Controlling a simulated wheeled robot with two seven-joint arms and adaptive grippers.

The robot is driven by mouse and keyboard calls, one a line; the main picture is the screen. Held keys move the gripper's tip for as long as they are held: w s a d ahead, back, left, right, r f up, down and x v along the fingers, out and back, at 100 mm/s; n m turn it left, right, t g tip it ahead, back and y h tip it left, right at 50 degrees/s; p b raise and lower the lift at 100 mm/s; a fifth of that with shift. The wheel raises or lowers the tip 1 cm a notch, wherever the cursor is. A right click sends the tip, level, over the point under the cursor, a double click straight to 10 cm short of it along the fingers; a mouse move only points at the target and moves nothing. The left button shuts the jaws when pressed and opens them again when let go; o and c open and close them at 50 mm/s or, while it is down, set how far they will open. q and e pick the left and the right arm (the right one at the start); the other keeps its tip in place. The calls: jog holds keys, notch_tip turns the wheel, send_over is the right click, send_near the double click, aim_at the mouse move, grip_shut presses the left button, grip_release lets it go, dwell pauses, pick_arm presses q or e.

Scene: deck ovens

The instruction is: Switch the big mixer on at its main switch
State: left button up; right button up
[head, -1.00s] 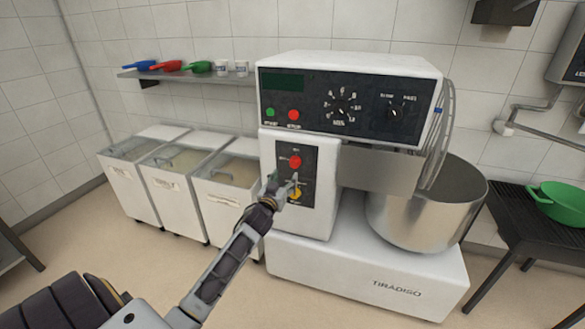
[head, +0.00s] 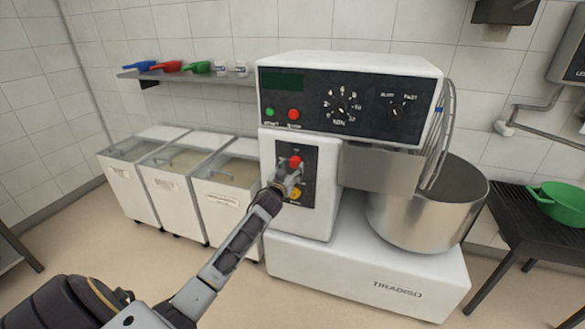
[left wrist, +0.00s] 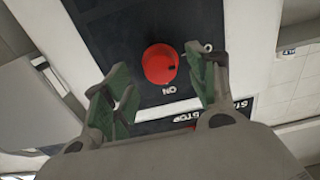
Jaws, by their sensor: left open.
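The big mixer (head: 360,270) is white with a steel bowl and a black upper control panel. Its main switch is a red rotary knob (head: 296,162) on a dark plate, above a yellow part (head: 296,193), on the mixer's front column. My left gripper (head: 291,176) is at this plate, just below the red knob. In the left wrist view the red knob (left wrist: 160,63) lies ahead, between and beyond the open fingers (left wrist: 158,92), with "ON" printed beside it. The fingers look apart from the knob. My right gripper is not in view.
The upper panel has a green button (head: 270,113), a red button (head: 294,114) and dials. White bins (head: 225,205) stand left of the mixer under a shelf (head: 185,74) with scoops and cups.

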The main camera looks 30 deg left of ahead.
pick_arm(q)
jog(key=shift+x, duration=1)
jog(key=shift+c, duration=0.5)
jog(key=c, duration=1)
